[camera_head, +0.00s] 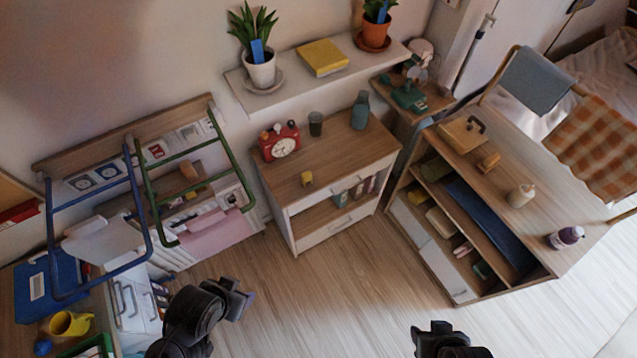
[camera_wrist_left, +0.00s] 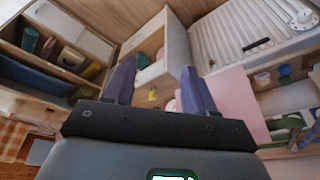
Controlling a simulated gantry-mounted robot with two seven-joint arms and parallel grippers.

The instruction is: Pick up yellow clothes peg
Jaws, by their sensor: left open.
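A small yellow object (camera_head: 307,178) stands on the front part of the middle cabinet top. Another small yellow-tan object (camera_head: 489,161) lies on the right desk. Both are too small to tell which is the yellow clothes peg. A small yellow object (camera_wrist_left: 152,95) also shows between my fingers in the left wrist view, farther off. My left gripper (camera_head: 244,301) is low in front of the cabinet, well apart from both objects. Its two purple fingers (camera_wrist_left: 158,80) are spread with nothing between them. My right gripper (camera_head: 436,330) is at the bottom edge, its fingers unclear.
The right desk (camera_head: 560,190) holds a cream bottle (camera_head: 520,196) and a purple-capped bottle (camera_head: 565,237). Blue and green rails stand left. The central floor is clear.

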